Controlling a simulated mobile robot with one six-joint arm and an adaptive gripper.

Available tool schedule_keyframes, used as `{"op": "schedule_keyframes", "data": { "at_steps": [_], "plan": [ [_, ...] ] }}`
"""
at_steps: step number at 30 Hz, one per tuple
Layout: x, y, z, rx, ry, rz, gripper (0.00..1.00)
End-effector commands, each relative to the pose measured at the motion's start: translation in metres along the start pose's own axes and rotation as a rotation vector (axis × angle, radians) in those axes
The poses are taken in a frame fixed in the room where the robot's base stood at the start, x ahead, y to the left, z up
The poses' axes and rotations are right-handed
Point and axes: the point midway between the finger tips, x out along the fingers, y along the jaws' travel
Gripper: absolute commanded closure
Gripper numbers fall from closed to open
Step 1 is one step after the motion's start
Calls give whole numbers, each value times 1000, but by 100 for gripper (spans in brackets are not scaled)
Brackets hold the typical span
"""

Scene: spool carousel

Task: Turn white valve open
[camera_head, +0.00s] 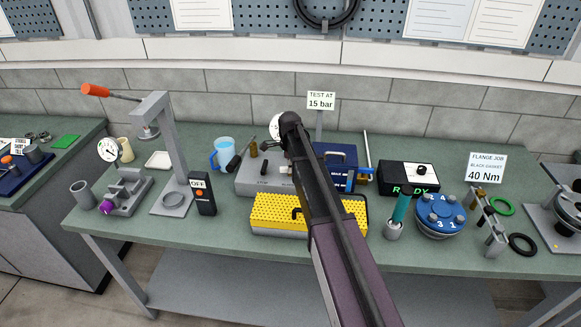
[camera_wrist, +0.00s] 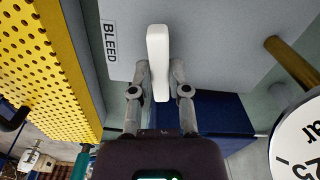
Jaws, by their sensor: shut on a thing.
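The white valve (camera_wrist: 157,42) is a plain white bar handle on a grey face, beside a label reading BLEED (camera_wrist: 109,42). My gripper (camera_wrist: 159,72) has one finger on each side of the handle and is shut on it. The handle runs up and down in the wrist view, between the fingers. In the head view my arm hides the valve and most of my gripper. The grey unit (camera_head: 258,178) shows left of my arm.
A yellow perforated box (camera_head: 275,210) lies in front of the grey unit. A blue box (camera_head: 340,153) stands right of my arm. A round gauge (camera_wrist: 303,145) is close at the right in the wrist view. A brass-coloured rod (camera_wrist: 290,60) is above it.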

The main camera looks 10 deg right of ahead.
Motion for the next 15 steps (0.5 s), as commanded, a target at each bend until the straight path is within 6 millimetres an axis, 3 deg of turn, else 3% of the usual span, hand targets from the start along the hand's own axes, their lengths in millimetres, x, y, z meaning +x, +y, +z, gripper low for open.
{"op": "schedule_keyframes", "data": {
  "at_steps": [15],
  "plan": [
    [0, 2, 0, -459, 0, 4, 100]
  ]
}}
